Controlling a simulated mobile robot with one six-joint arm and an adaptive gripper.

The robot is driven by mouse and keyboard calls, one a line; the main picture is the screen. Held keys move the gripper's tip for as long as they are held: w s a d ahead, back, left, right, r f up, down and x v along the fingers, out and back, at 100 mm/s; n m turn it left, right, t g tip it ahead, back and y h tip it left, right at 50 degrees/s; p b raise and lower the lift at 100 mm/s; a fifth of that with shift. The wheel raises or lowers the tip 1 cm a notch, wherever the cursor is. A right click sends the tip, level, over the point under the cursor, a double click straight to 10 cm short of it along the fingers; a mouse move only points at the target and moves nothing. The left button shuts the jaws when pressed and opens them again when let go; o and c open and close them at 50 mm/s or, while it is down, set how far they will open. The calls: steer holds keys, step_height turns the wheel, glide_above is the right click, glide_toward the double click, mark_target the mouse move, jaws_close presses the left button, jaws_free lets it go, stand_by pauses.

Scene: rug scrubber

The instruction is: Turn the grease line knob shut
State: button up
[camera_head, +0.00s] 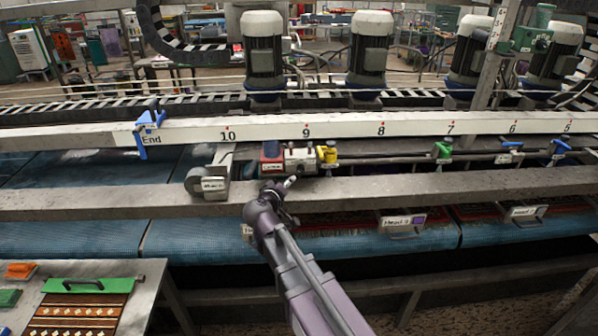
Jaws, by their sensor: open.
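My gripper (286,186) is in front of the machine's front beam, just below a small pale valve block (300,159). The picture is too small to show a clear gap between its fingers, and nothing shows held in it. A yellow knob or valve (327,155) sits at the right end of the block, to the upper right of my gripper and apart from it. A green one (443,152) and blue ones (512,147) (560,148) are farther right along a thin pipe. I cannot read which is the grease line knob, nor whether any is turned shut.
A grey labelled box (208,183) is farther left on the front beam (430,185). A white numbered rail (345,131) crosses behind.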

mark_target(299, 171)
steer(key=b+x, duration=0.3)
steer(key=x, duration=1)
steer(key=shift+w+d, duration=0.15)
steer(key=shift+w, duration=0.2)
steer(key=shift+c, duration=0.2)
jaws_close()
